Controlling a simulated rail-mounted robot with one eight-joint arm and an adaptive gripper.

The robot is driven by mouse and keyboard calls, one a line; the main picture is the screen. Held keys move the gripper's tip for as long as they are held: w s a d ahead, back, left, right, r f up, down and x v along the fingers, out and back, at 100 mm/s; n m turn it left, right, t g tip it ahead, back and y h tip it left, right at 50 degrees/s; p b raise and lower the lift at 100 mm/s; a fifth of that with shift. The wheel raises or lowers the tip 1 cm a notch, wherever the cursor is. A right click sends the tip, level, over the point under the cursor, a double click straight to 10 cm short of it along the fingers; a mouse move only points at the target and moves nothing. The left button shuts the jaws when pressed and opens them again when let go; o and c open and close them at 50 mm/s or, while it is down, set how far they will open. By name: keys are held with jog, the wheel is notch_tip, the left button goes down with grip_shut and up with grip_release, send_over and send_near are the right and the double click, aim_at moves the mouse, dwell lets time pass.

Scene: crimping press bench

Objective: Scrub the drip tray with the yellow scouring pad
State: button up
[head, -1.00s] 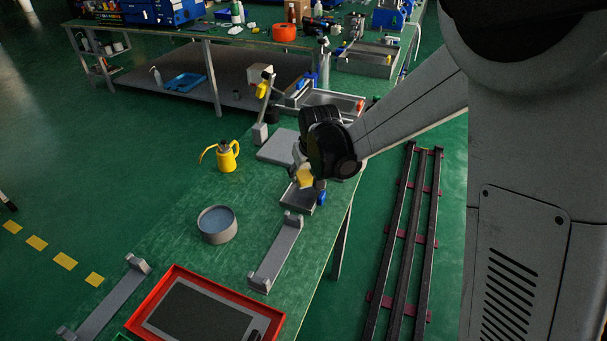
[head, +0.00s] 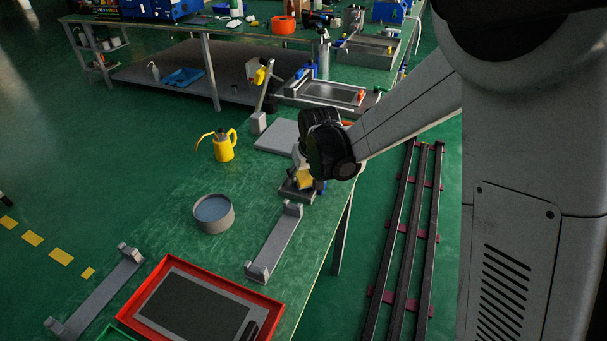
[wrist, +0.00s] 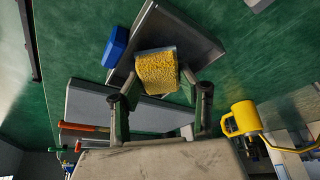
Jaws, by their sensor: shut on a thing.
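The yellow scouring pad (wrist: 157,72) is held between the fingertips of my gripper (wrist: 157,78), which is shut on it. It also shows in the head view (head: 304,178), just below my gripper (head: 302,168). The drip tray (head: 290,193) is a small dark grey tray near the bench's right edge, partly hidden by the pad and gripper. In the wrist view the tray (wrist: 192,42) lies behind the pad. The pad is over the tray; I cannot tell for certain whether they touch.
A blue block (wrist: 116,47) sits beside the tray. A grey plate (head: 281,135) lies beyond it. A yellow watering can (head: 224,146), a grey bowl (head: 214,213), a grey bracket (head: 272,242) and a red-rimmed tray (head: 258,300) stand on the bench.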

jog(key=shift+f+b, duration=0.6)
jog(key=shift+f, duration=0.1)
dwell(0.5)
